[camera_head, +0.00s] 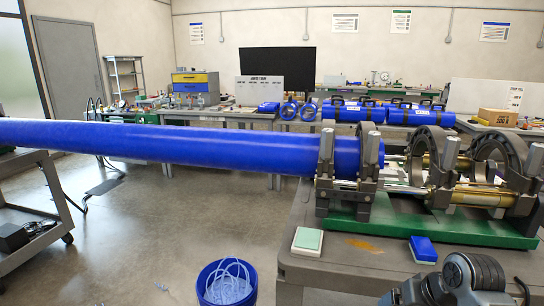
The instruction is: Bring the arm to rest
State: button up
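A long blue pipe (180,143) runs in from the left edge to the fusion machine (400,215) on the cart (330,268). The pipe's right end sits in the machine's left clamps (325,165). The right clamps (497,160) hold no visible pipe. A grey and black rounded device (462,282) shows at the bottom right, cut off by the frame; I cannot tell what it is.
A white and green pad (307,241) and a blue block (423,249) lie on the cart's front. A blue bucket (227,286) with pale strips stands on the floor. A low cart (35,235) is at left. Bare floor (165,220) lies between. Benches line the back.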

jog(key=s+a+f+t, duration=0.4)
jog(key=s+a+f, duration=0.3)
jog(key=s+a, duration=0.55)
jog(key=s+a+r+t+h, duration=0.1)
jog(key=s+r+t, duration=0.1)
jog(key=s, duration=1.3)
jog(key=s+d+r+n+t, duration=0.2)
jog(key=s+d+r+t, duration=0.1)
jog(key=s+r, duration=1.3)
jog(key=shift+s+d+n+t, duration=0.15)
jog(key=shift+n+t, duration=0.15)
jog(key=shift+t, duration=0.2)
jog(key=shift+f, duration=0.1)
